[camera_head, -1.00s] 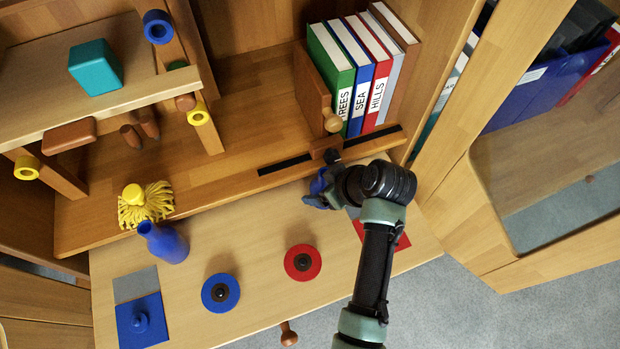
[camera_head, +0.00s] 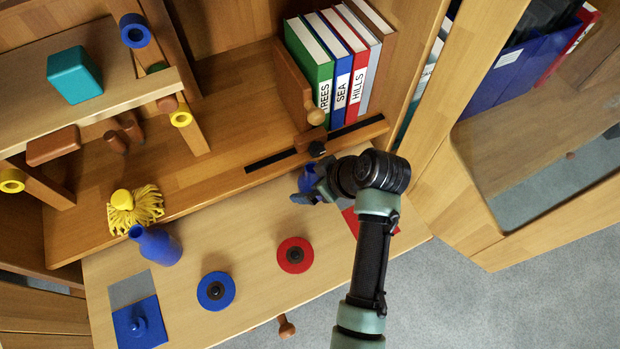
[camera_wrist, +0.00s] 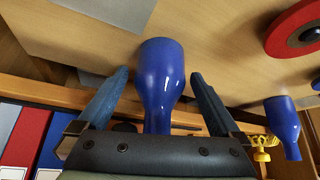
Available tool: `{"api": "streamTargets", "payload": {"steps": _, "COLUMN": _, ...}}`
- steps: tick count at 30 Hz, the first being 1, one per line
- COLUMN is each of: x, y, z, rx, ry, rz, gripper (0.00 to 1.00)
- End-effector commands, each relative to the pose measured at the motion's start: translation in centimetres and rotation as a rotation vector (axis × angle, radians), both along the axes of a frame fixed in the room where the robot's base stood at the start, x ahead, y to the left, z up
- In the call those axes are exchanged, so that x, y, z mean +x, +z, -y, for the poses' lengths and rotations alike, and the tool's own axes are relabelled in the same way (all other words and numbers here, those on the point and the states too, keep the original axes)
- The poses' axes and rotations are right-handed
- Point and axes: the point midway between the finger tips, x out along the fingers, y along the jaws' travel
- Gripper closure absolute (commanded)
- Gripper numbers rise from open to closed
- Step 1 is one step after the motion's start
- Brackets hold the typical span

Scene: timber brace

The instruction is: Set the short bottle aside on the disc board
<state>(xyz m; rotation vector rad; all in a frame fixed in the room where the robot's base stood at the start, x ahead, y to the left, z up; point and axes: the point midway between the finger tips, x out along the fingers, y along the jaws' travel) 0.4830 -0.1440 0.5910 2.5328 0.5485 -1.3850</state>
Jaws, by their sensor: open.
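A blue bottle (camera_head: 307,179) stands on the pale pull-out board (camera_head: 255,237) near the shelf edge, partly hidden by my gripper (camera_head: 317,183). In the wrist view, this bottle (camera_wrist: 160,75) lies between the two spread fingers of my gripper (camera_wrist: 160,88), with gaps visible on both sides. A second blue bottle (camera_head: 157,245) stands further left on the board, and also shows in the wrist view (camera_wrist: 283,125). I cannot tell surely which bottle is shorter. The board carries a blue disc (camera_head: 216,291) and a red disc (camera_head: 295,255), each with a dark knob.
A blue square with a knob (camera_head: 140,323) and a grey patch (camera_head: 130,289) lie at the board's left. A red square (camera_head: 362,222) is partly under my arm. A yellow tasselled item (camera_head: 135,207) sits on the shelf edge. Books (camera_head: 335,75) stand behind a wooden bookend (camera_head: 300,87).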

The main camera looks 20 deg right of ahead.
Motion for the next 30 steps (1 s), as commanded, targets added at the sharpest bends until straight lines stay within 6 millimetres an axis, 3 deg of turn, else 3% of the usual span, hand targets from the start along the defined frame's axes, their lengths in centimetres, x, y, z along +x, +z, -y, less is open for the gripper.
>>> {"api": "streamTargets", "payload": {"steps": 1, "x": -0.6, "y": 1.4, "z": 0.3, "rx": -0.002, "ry": -0.002, "rz": 0.001, "gripper": 0.00}}
{"api": "streamTargets", "payload": {"steps": 6, "x": -2.4, "y": 4.7, "z": 1.2, "rx": -0.001, "ry": -0.002, "rz": 0.003, "gripper": 0.00}}
{"api": "streamTargets", "payload": {"steps": 13, "x": -4.3, "y": 7.8, "z": 2.0, "rx": -0.001, "ry": -0.001, "rz": 0.003, "gripper": 0.00}}
{"api": "streamTargets", "payload": {"steps": 30, "x": -5.0, "y": 8.6, "z": 2.3, "rx": 0.000, "ry": 0.000, "rz": 0.001, "gripper": 0.00}}
